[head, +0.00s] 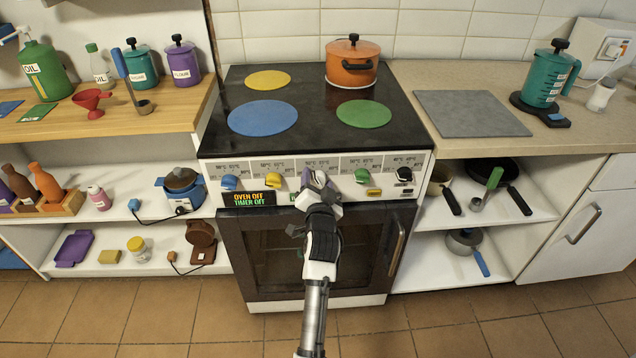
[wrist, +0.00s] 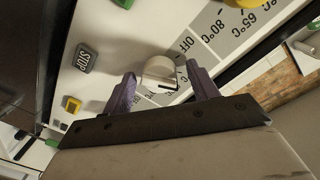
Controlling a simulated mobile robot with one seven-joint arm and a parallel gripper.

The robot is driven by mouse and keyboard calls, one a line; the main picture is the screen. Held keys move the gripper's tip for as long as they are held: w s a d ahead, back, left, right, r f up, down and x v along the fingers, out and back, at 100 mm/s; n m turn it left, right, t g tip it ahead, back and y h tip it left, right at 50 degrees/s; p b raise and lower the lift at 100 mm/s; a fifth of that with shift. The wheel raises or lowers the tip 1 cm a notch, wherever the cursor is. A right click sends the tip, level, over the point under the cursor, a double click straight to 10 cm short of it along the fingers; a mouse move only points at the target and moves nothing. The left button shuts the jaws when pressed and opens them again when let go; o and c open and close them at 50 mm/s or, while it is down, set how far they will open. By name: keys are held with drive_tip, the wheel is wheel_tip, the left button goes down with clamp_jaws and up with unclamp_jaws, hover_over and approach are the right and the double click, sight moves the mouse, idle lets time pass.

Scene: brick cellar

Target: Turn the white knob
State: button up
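The white knob (wrist: 159,73) is on the stove's front panel in the wrist view. A short dark line shows on its face, and an OFF label is printed beside it, up and to the right. My gripper (wrist: 162,72) is open, with its purple fingers on either side of the knob. A small gap shows on each side, so the fingers do not look closed on it. In the head view my gripper (head: 315,182) is at the middle of the panel and hides the white knob.
Blue (head: 229,182), yellow (head: 273,180), green (head: 362,175) and black (head: 404,174) knobs line the same panel. A STOP button (wrist: 86,58) is left of the white knob. The oven door handle (head: 397,248) is below right. An orange pot (head: 352,62) stands on the stove.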

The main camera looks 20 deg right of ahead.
drive_tip(key=b+v, duration=0.2)
drive_tip(key=v, duration=1.1)
drive_tip(key=shift+s+b, duration=0.3)
drive_tip(key=shift+s, duration=0.1)
drive_tip(key=shift+a+r, duration=0.1)
drive_tip(key=shift+a, duration=0.05)
